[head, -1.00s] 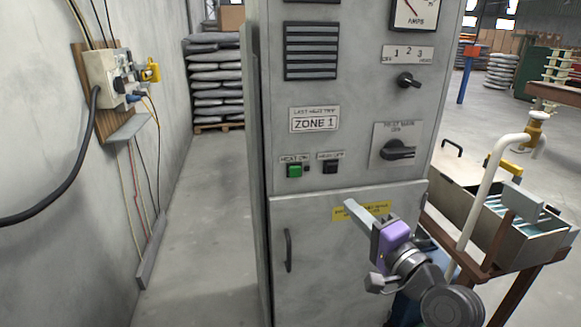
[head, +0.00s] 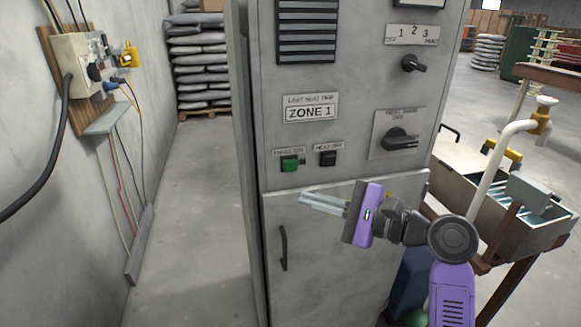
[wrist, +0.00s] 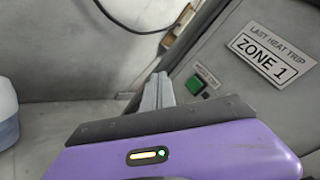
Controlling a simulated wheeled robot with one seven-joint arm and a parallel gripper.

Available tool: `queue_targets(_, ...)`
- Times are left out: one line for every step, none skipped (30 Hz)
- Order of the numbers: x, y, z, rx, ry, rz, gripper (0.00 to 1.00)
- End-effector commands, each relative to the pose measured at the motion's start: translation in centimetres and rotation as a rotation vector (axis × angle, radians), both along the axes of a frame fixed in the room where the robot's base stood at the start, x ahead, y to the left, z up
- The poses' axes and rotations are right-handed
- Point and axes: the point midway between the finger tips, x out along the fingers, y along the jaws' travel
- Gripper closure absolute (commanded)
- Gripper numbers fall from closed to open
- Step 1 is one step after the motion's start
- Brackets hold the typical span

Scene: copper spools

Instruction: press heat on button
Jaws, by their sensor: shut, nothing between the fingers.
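The green heat on button (head: 289,165) is on the grey cabinet's front, under a small label and left of the black heat off button (head: 327,158). The green button also shows in the wrist view (wrist: 195,85), just right of my fingers. My gripper (head: 303,198) is shut and empty, its fingers pointing left across the cabinet front. In the head view the fingertips are just below the green button, and I see no contact. In the wrist view my gripper (wrist: 157,78) shows its fingers together.
The grey cabinet (head: 345,75) carries a ZONE 1 plate (head: 310,108), a rotary switch (head: 400,139) and a door handle (head: 283,248). A wall socket box (head: 75,65) with cables is at left. A trolley (head: 525,235) stands at right. The floor aisle at left is clear.

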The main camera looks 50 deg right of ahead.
Motion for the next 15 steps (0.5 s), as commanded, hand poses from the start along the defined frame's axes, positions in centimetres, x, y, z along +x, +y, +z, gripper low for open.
queue_targets(0.1, 0.0, 0.0, -0.001, 0.0, 0.0, 1.0)
queue_targets(0.1, -0.1, 0.0, -0.001, 0.0, 0.0, 1.0)
queue_targets(0.2, -0.2, -0.1, -0.001, -0.001, -0.001, 1.0)
queue_targets(0.4, -0.3, -0.1, -0.001, -0.001, -0.001, 1.0)
queue_targets(0.5, -0.4, -0.1, -0.001, -0.001, -0.001, 1.0)
queue_targets(0.8, -0.6, -0.1, -0.002, -0.001, -0.001, 1.0)
queue_targets(1.1, -0.7, -0.1, -0.002, -0.002, -0.001, 1.0)
queue_targets(1.3, -0.9, -0.2, -0.002, -0.002, -0.001, 1.0)
queue_targets(1.8, -1.2, -0.2, -0.002, -0.003, 0.0, 1.0)
queue_targets(2.1, -1.4, -0.1, -0.003, -0.003, 0.0, 1.0)
queue_targets(2.4, -1.7, -0.2, -0.002, -0.003, 0.0, 1.0)
queue_targets(2.9, -2.0, -0.2, -0.003, -0.003, 0.0, 1.0)
queue_targets(3.2, -2.2, -0.2, -0.003, -0.002, -0.001, 1.0)
queue_targets(3.6, -2.4, -0.3, -0.003, -0.002, -0.001, 1.0)
queue_targets(4.0, -2.7, -0.2, -0.004, -0.003, 0.0, 1.0)
